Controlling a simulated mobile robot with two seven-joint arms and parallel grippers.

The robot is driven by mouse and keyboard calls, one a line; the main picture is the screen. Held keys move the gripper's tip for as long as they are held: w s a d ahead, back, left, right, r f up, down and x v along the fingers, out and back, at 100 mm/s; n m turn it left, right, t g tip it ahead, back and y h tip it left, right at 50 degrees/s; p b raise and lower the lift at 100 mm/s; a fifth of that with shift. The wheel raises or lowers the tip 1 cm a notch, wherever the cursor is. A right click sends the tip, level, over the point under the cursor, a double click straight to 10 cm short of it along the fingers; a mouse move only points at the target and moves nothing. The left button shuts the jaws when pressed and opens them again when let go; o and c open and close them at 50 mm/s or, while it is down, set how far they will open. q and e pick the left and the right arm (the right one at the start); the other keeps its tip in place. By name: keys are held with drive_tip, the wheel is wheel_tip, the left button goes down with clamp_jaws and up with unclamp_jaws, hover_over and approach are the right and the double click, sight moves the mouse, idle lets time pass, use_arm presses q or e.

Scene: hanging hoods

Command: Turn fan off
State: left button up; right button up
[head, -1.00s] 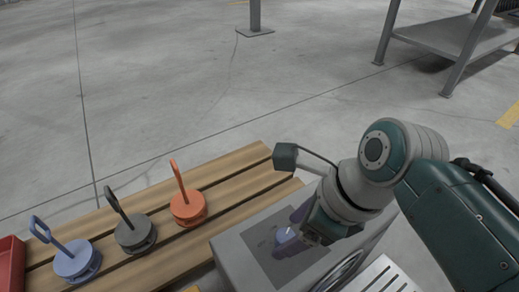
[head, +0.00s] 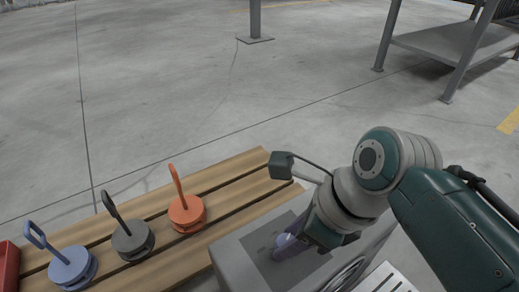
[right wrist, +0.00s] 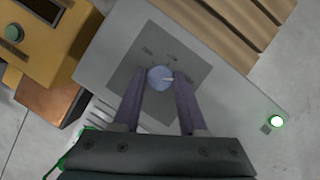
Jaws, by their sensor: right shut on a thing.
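The fan unit is a grey box (head: 232,256) at the lower middle of the head view, with part of a round grille (head: 345,274) on its side. A dark panel (right wrist: 145,90) on its top carries a pale blue round knob (right wrist: 160,78) with a white pointer mark aimed to the right. Small labels beside the knob are too blurred to read. My right gripper (head: 287,246) points down over the panel. In the right wrist view its two purple fingers (right wrist: 160,86) are shut on either side of the knob. My left gripper is out of view.
A yellow box (right wrist: 45,40) stands close by. The floor beyond is clear up to a metal rack (head: 440,45).

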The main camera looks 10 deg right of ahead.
clamp_jaws()
